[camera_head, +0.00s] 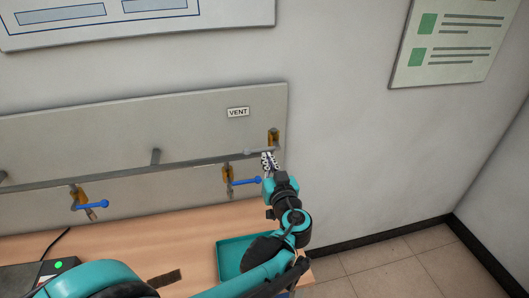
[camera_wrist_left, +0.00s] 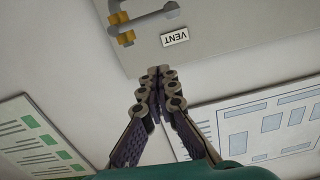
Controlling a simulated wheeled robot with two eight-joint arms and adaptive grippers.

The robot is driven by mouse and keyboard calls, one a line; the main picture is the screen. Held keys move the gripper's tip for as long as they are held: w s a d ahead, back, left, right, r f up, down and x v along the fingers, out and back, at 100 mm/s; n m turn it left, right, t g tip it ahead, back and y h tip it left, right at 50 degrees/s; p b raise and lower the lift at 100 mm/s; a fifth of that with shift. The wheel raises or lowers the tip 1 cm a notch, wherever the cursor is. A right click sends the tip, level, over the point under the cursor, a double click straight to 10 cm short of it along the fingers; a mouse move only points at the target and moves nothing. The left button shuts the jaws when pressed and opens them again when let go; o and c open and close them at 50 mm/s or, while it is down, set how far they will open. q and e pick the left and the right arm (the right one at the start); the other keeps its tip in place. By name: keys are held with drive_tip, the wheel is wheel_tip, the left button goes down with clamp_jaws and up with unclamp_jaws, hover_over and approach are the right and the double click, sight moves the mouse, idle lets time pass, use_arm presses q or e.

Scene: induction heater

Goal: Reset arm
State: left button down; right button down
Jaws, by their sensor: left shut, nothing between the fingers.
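My left arm comes in from the left and reaches up to the wall panel in the head view. My left gripper (camera_head: 268,160) is shut and empty, just below and beside the brass vent valve with the grey handle (camera_head: 262,151). In the left wrist view the fingertips (camera_wrist_left: 158,78) are together with nothing between them. The vent valve's grey handle (camera_wrist_left: 150,20) shows beyond them, apart from the fingers in that view. The white VENT label (camera_head: 238,112) is on the panel, and it also shows in the left wrist view (camera_wrist_left: 175,37). My right gripper is not in view.
Two brass valves with blue handles (camera_head: 245,182) (camera_head: 92,205) hang from the grey pipe (camera_head: 120,172). A teal tray (camera_head: 229,246) lies on the wooden table (camera_head: 170,245). A dark device (camera_head: 40,275) with a green light is at lower left. Open floor (camera_head: 400,262) lies right.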

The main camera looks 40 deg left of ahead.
use_arm(q)
drive_tip(key=shift+d, duration=0.1)
drive_tip(key=shift+s, duration=0.1)
idle(0.4)
drive_tip(key=s+d+f+m+g+h+b, duration=0.1)
drive_tip(key=s+d+f+m+h+b, duration=0.2)
drive_tip(key=f, duration=0.5)
drive_tip(key=s+d+f+g+h+b, duration=0.1)
drive_tip(key=s+f+g+h+b, duration=0.15)
drive_tip(key=f+b, duration=0.4)
drive_tip(key=s+d+f+m+h+b, duration=0.2)
drive_tip(key=s+d+f+m+h, duration=0.1)
drive_tip(key=d+f, duration=0.3)
drive_tip(key=s+d+f+m+h+b, duration=0.3)
drive_tip(key=s+d+f+h, duration=0.2)
drive_tip(key=d+f, duration=0.2)
drive_tip(key=shift+d+f+g, duration=0.25)
drive_tip(key=shift+d+g, duration=0.1)
drive_tip(key=shift+d, duration=0.7)
